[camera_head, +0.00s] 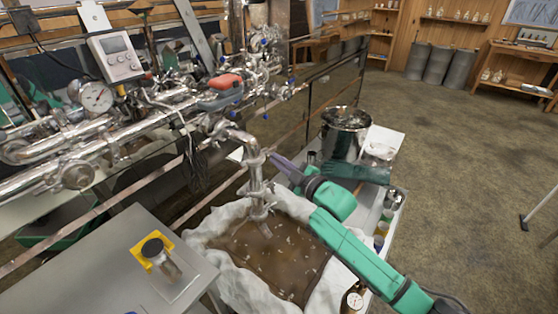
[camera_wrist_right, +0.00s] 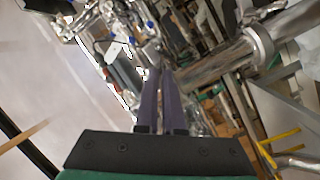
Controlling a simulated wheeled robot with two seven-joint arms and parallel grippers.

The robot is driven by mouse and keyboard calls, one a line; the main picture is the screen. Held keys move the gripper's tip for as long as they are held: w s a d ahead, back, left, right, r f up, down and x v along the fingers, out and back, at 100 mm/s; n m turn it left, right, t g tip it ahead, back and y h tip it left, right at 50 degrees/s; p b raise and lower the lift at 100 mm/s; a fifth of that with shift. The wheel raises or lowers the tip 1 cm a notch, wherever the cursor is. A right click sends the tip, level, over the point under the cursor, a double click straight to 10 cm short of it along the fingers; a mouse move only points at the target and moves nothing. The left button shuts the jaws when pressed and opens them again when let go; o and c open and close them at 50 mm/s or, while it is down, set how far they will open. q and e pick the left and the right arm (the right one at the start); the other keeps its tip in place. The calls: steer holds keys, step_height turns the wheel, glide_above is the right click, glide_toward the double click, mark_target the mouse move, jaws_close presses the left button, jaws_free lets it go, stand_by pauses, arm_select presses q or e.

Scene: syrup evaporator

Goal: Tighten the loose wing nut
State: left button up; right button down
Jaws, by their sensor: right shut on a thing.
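A shiny steel pipe (camera_head: 255,180) with clamped joints drops from the evaporator pipework towards a cloth-lined tub. A clamp (camera_head: 253,160) rings its upper part. My right gripper (camera_head: 274,157) reaches in from the lower right, its purple fingertips at the right side of this clamp. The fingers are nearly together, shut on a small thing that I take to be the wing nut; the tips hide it. In the wrist view the purple fingers of my right gripper (camera_wrist_right: 160,72) point into the pipework, with a large steel pipe (camera_wrist_right: 215,60) close on the right. My left gripper is not in view.
The tub's white cloth (camera_head: 215,240) surrounds brown liquid (camera_head: 265,255) below my right arm. A steel pot (camera_head: 345,130) and a green glove (camera_head: 355,172) are beyond the arm. Open floor lies to the right.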

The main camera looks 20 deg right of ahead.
steer(key=shift+m+p, duration=1.45)
steer(key=shift+m, duration=3.25)
steer(key=c, duration=1)
jaws_free()
